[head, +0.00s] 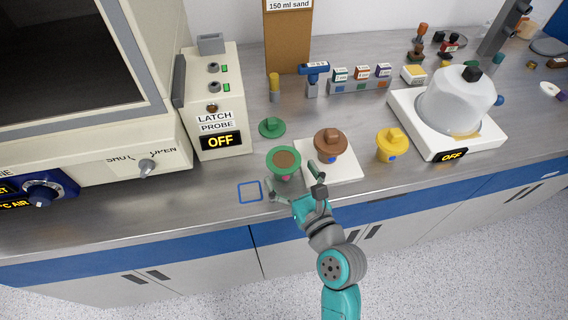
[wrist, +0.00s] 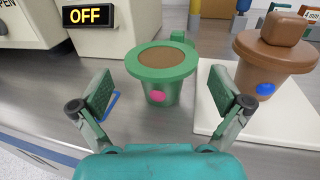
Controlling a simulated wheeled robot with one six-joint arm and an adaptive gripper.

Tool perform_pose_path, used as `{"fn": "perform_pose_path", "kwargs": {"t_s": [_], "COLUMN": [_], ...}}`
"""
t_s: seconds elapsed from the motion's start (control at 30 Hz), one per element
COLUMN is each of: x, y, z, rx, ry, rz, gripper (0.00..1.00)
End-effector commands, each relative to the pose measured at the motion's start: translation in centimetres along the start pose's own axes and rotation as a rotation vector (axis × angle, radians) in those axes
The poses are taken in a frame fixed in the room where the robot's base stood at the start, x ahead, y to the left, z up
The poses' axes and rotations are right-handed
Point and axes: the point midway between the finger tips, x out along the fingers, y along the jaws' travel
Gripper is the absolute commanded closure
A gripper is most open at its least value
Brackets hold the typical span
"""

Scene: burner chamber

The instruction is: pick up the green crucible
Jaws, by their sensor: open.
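The green crucible (head: 284,164) stands upright on the steel bench, with its lid off and brown material filling it to near the rim. In the wrist view the green crucible (wrist: 162,72) is centred ahead, with a pink dot on its front. My gripper (head: 294,190) is open, just in front of the crucible on the near side. In the wrist view the two fingers of my gripper (wrist: 165,95) are spread to the left and right of the crucible, short of it and not touching. A green lid (head: 271,127) lies on the bench behind the crucible.
A brown lidded crucible (head: 330,146) stands on a white tile (head: 345,173) close to the right. A yellow lidded crucible (head: 391,146) is farther right. The latch probe box (head: 215,110) stands at the left. A blue square outline (head: 250,192) marks clear bench at the front left.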

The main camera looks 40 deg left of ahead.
Motion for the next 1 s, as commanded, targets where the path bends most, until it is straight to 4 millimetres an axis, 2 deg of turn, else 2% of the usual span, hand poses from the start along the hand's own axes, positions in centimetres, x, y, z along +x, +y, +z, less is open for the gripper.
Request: {"fn": "perform_pose_path", "kwargs": {"t_s": [0.1, 0.23, 0.53, 0.57, 0.7, 0.77, 1.0], "x": [1.9, 3.2, 3.7, 3.7, 3.7, 3.7, 3.7], "y": [-0.2, -0.2, -0.2, -0.2, -0.2, -0.2, -0.2], "z": [0.1, 0.0, 0.0, 0.0, 0.0, 0.0, 0.1], "rx": [0.001, -0.001, 0.000, 0.000, 0.000, 0.000, 0.000], "ry": [-0.002, 0.000, -0.001, -0.001, -0.001, -0.001, -0.001], "rz": [0.001, 0.001, 0.000, 0.000, 0.000, 0.000, 0.000], "gripper": [0.00, 0.00, 0.00, 0.03, 0.38, 0.52, 0.52]}}
